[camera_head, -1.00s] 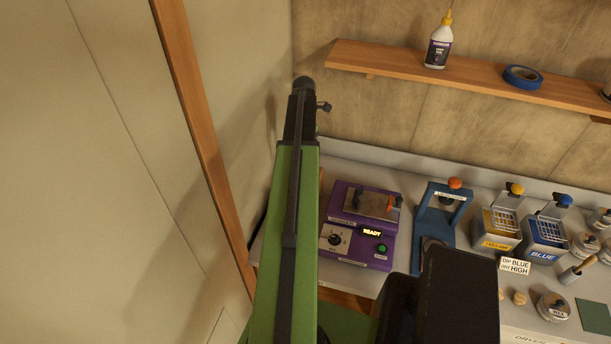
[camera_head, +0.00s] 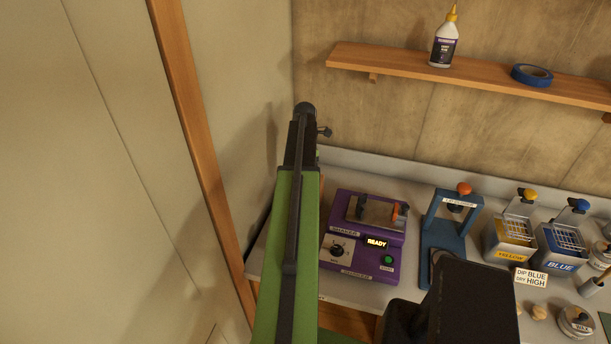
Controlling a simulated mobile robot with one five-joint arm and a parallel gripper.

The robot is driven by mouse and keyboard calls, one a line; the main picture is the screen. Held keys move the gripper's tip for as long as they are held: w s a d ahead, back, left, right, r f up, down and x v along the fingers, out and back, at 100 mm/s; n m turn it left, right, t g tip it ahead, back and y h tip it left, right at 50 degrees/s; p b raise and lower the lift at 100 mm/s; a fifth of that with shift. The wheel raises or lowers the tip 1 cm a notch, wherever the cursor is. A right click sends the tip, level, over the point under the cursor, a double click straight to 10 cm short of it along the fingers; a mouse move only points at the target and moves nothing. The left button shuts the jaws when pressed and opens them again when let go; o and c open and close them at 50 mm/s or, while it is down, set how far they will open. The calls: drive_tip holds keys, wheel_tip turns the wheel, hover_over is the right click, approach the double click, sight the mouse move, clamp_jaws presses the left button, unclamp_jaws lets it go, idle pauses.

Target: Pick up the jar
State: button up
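A squat jar with a pale lid and a label that seems to read WAX (camera_head: 576,322) stands on the bench at the lower right. Another lidded jar (camera_head: 600,256) is partly cut off by the right edge. I cannot tell which jar the task means. My green and black arm reaches up the middle of the picture, left of the bench machines and far from both jars. My gripper (camera_head: 308,128) is at the dark far end of the arm. Its fingers do not show clearly, so I cannot tell whether it is open or holds anything.
A purple shaker (camera_head: 348,262) showing READY stands right of my arm. Beside it are a blue press (camera_head: 438,232), a yellow tank (camera_head: 505,250) and a blue tank (camera_head: 560,262). A wooden shelf (camera_head: 480,82) holds a glue bottle (camera_head: 444,40) and blue tape (camera_head: 532,75). A wall is close on the left.

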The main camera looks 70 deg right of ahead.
drive_tip(key=c, duration=1.7)
